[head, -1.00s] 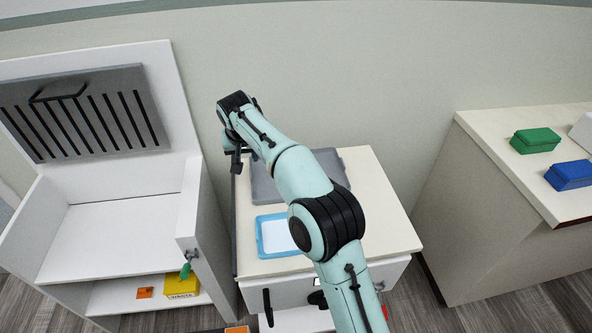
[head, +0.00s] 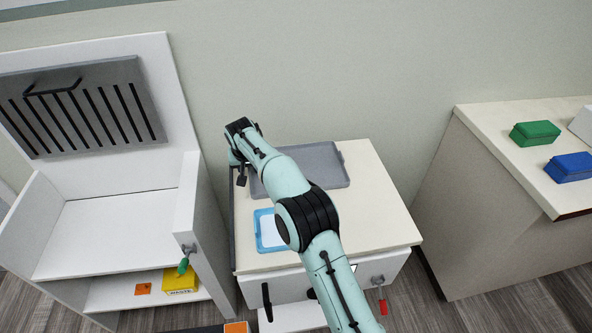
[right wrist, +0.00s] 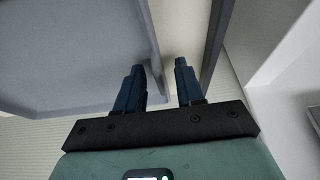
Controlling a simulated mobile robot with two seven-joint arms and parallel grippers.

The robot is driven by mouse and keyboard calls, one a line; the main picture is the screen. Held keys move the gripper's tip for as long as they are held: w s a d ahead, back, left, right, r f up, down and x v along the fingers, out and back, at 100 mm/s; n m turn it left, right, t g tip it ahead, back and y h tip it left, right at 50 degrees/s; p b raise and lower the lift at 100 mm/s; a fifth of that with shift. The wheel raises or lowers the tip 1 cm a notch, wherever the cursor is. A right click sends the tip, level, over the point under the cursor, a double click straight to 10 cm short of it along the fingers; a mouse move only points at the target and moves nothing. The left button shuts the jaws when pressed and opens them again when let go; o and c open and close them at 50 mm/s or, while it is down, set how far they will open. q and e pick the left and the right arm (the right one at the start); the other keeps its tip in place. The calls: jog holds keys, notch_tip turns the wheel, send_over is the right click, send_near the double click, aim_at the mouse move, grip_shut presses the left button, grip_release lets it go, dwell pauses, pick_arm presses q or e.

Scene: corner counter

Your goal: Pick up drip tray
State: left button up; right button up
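The drip tray, a flat grey tray with a raised rim (head: 325,165), lies on the small cream-topped counter near the wall, partly covered by my right arm. In the right wrist view, a grey tray surface (right wrist: 70,60) fills the left side. My right gripper (head: 241,176) is at the tray's left side, low over the counter's left edge. In the right wrist view its dark blue fingers (right wrist: 160,85) are apart, with the tray's rim and corner showing between them. Contact cannot be told. My left gripper is not in view.
A blue-framed tray (head: 268,232) lies in front of the grey one. A white cabinet with a raised slotted panel (head: 85,105) stands close on the left. Green (head: 535,133) and blue (head: 569,167) boxes sit on the right counter. The small counter's right side is clear.

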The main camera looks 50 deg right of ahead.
grip_shut()
jog(key=shift+r, duration=0.15)
